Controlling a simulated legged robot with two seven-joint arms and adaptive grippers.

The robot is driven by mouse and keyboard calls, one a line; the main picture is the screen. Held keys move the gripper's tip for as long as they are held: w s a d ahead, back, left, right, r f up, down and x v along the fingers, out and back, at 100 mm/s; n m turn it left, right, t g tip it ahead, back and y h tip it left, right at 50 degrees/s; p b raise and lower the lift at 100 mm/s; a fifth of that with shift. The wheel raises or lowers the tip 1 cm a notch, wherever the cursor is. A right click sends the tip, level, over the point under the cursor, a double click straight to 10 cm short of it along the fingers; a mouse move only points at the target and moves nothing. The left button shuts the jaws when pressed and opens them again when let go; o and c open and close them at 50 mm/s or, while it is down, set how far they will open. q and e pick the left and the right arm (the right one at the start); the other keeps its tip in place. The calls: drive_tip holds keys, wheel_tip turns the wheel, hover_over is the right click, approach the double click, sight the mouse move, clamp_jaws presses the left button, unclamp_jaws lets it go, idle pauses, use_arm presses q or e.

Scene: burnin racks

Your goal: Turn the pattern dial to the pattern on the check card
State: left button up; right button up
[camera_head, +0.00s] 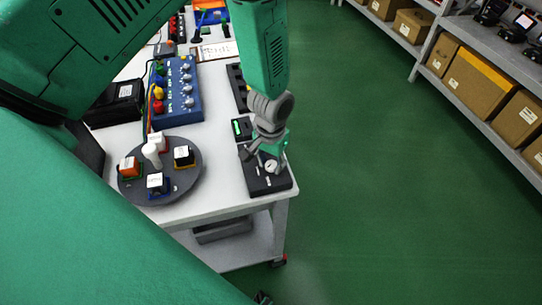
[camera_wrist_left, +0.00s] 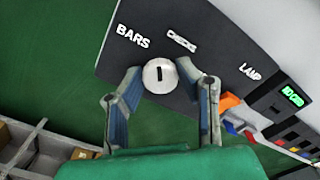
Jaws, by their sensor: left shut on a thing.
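The pattern dial is a round white knob (camera_wrist_left: 160,76) with a black mark, on a dark panel (camera_wrist_left: 195,52). In the head view the knob (camera_head: 271,166) sits on the black box (camera_head: 266,184) at the table's near right corner. My left gripper (camera_head: 266,157) reaches down to it. In the left wrist view my left gripper (camera_wrist_left: 160,98) has one finger on each side of the knob and is shut on it. The knob's mark points roughly toward the top, between the printed words BARS and a small blurred label. LAMP is printed farther right. I cannot identify the check card.
A small green-lit display (camera_head: 242,128) is just behind the dial box. A grey round tray (camera_head: 187,183) with several coloured blocks stands left of it. A blue box (camera_head: 187,102) with coloured knobs is behind. Shelves with cardboard boxes (camera_head: 480,82) stand right, across open green floor.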

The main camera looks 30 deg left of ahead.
sight(272, 163)
use_arm(q)
drive_tip(key=n, duration=0.4)
drive_tip(key=shift+w+r+n+p, duration=0.15)
drive_tip(key=shift+w+n+p, duration=0.15)
drive_tip(key=shift+w+p, duration=0.1)
idle(0.4)
drive_tip(key=o, duration=1.1)
drive_tip(key=shift+s, duration=0.1)
wheel_tip(272, 163, up, 12)
drive_tip(key=shift+f, duration=0.15)
